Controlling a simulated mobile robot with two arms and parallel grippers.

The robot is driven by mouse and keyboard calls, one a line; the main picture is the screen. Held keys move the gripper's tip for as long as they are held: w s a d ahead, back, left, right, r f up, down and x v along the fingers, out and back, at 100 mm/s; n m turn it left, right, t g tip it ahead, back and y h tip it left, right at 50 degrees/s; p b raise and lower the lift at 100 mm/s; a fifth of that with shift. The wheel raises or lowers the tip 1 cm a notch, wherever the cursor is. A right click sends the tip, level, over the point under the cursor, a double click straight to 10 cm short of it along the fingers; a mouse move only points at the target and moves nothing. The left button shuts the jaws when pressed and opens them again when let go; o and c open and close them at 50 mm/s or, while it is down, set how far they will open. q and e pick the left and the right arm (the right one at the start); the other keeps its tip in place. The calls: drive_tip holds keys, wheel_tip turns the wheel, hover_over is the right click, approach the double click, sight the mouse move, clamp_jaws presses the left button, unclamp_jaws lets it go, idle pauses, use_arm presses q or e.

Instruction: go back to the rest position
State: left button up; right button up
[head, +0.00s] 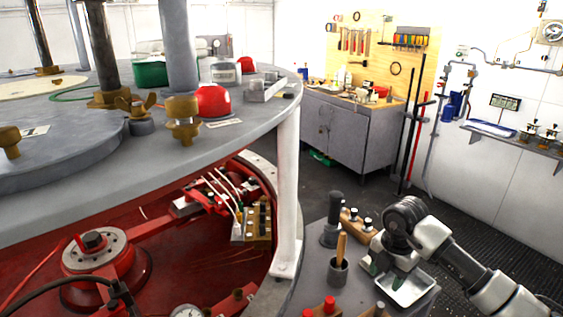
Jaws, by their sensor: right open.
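My right arm (465,265) reaches in from the lower right. Its gripper (384,264) points down over a small grey table (311,268), close to a shallow white tray (411,291). It is open, and I see nothing held in it. The fingertips are small and partly lost against the table clutter, so I cannot tell whether they touch anything. My left gripper is not in view.
A large round grey deck (235,140) with posts and brass fittings fills the left, with red machinery (95,255) beneath. A white post (287,190) stands between deck and small table. A workbench (350,130) stands behind. Dark floor (395,200) lies clear beyond the arm.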

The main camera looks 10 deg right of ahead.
drive_tip(key=s+a+n+t+y, duration=0.2)
drive_tip(key=a+n+y, duration=0.2)
drive_tip(key=a+y, duration=1)
drive_tip(key=s+a+r+m+t+y, duration=0.2)
drive_tip(key=a+r+m+t, duration=0.5)
drive_tip(key=a+r+t, duration=0.3)
drive_tip(key=s+d+f+m+t+h, duration=0.2)
drive_tip(key=d+f+m+h, duration=0.3)
drive_tip(key=d+m+h, duration=0.3)
drive_tip(key=s+d+f+m+t+h, duration=0.1)
drive_tip(key=s+d+f+m+h, duration=0.2)
drive_tip(key=d+f+m+h, duration=0.5)
drive_tip(key=s+a+f+m+g, duration=0.2)
drive_tip(key=s+f+g, duration=0.3)
drive_tip(key=s, duration=0.4)
drive_tip(key=s+a+f+m+g, duration=0.1)
drive_tip(key=s+f+g, duration=0.1)
drive_tip(key=s+g, duration=0.55)
drive_tip(key=s+f, duration=0.2)
drive_tip(key=f, duration=1.2)
drive_tip(key=s+f, duration=0.2)
drive_tip(key=f, duration=1.1)
drive_tip(key=s+d+f+g, duration=0.1)
drive_tip(key=s+d+f, duration=0.1)
drive_tip(key=s+f, duration=1.3)
drive_tip(key=shift+s+d+f+g, duration=0.2)
drive_tip(key=shift+d+g, duration=0.15)
drive_tip(key=shift+c, duration=0.8)
drive_tip(key=shift+w+n, duration=0.15)
drive_tip(key=shift+n, duration=0.15)
